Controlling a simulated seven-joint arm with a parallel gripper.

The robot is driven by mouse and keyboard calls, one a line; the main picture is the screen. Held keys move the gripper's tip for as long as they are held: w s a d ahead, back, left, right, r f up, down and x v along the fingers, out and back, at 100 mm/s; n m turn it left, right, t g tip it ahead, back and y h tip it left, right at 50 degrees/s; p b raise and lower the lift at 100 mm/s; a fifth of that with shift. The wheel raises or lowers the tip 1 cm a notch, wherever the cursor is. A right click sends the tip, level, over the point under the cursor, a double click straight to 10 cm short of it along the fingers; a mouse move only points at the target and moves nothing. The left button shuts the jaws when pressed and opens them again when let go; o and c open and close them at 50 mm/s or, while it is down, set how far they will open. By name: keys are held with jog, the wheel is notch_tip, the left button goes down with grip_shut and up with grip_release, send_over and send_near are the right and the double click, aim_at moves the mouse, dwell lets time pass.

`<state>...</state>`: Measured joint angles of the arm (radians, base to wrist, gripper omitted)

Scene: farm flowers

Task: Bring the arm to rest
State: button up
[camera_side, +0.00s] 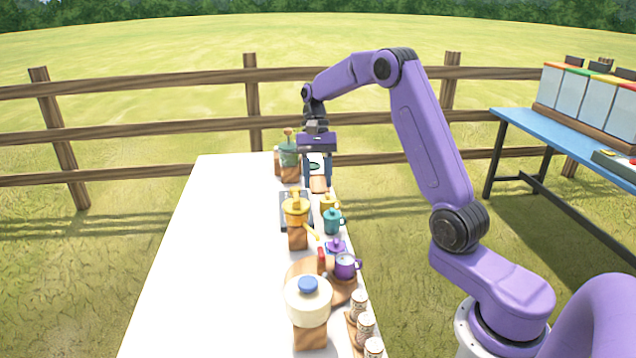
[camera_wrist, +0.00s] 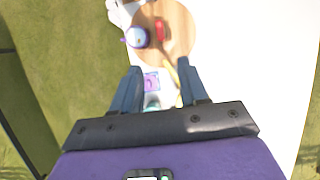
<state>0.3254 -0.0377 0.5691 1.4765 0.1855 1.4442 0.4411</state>
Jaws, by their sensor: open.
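My gripper (camera_side: 317,172) hangs from my purple arm over the far part of the white table (camera_side: 190,270), pointing down. In the wrist view its two blue-grey fingers (camera_wrist: 160,85) are apart, with nothing held between them. Past the fingertips in that view lie a small purple square (camera_wrist: 151,82), a purple mug (camera_wrist: 136,37) and a round wooden board (camera_wrist: 178,30). In the side view the fingers partly hide a green container and wooden blocks behind them; I cannot tell how close they are.
Along the table's right side stand a yellow pot (camera_side: 296,212), a teal mug (camera_side: 333,221), a purple mug (camera_side: 345,265), a cream pot (camera_side: 308,300) and several jars (camera_side: 365,327). The table's left side is clear. A blue table (camera_side: 560,130) with bins stands right; a wooden fence (camera_side: 150,135) runs behind.

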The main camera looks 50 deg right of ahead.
jog(key=s+a+r+n+t+h, duration=0.1)
jog(key=s+a+r+n+h, duration=0.15)
jog(key=s+a+n, duration=1.1)
jog(key=s+a+f+n+t, duration=0.1)
jog(key=s+n, duration=0.3)
jog(key=s, duration=0.5)
jog(key=s+a+f+n+t, duration=0.1)
jog(key=s+n, duration=0.3)
jog(key=s, duration=0.6)
jog(key=shift+a+f, duration=0.15)
jog(key=shift+a, duration=0.35)
